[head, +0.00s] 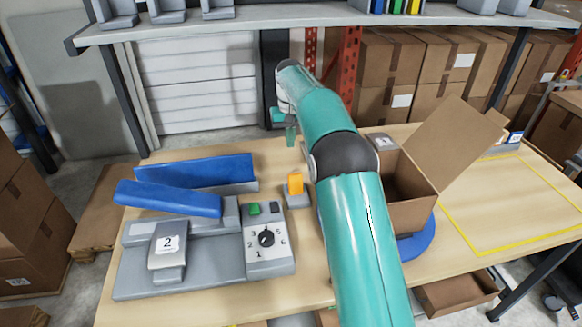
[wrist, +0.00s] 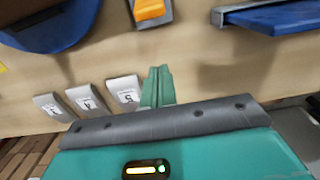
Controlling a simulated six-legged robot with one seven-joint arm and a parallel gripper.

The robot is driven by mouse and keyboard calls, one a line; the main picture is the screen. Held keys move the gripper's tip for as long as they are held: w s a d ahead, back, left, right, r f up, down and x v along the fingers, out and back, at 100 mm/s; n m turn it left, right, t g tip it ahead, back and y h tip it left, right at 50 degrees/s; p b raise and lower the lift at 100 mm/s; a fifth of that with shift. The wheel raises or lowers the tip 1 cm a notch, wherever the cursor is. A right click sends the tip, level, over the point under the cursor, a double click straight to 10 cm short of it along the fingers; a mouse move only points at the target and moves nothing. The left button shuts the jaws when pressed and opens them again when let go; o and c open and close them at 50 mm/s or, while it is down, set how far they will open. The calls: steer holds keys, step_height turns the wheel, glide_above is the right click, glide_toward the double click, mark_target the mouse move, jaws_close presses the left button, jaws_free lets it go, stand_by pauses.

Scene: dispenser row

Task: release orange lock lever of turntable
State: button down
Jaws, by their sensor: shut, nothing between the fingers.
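The orange lock lever (head: 295,184) stands upright on a small grey base (head: 297,201) in the middle of the table. It also shows at the top edge of the wrist view (wrist: 150,9), partly cut off. The blue turntable (head: 418,244) lies to the right of the lever, under an open cardboard box (head: 408,205) and partly hidden by my arm. Its blue rim shows at the top left of the wrist view (wrist: 78,32). My gripper (head: 291,137) is beyond the lever, apart from it, near the table's back edge. Its green fingers (wrist: 157,88) are together and empty.
A grey dispenser (head: 205,250) with a blue chute and a dial panel (head: 267,240) stands left of the lever. Several grey labelled blocks (wrist: 123,92) sit near my fingers in the wrist view. A yellow-outlined area (head: 510,205) at the right is clear. A shelf (head: 300,22) spans the back.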

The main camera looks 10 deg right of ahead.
mark_target(296, 185)
step_height(296, 185, down, 10)
steer(key=shift+s+r, duration=0.45)
steer(key=shift+s, duration=0.3)
steer(key=shift+s+r, duration=0.3)
steer(key=shift+s, duration=0.25)
steer(key=shift+s+r, duration=0.2)
steer(key=shift+s, duration=0.55)
steer(key=shift+w, duration=0.1)
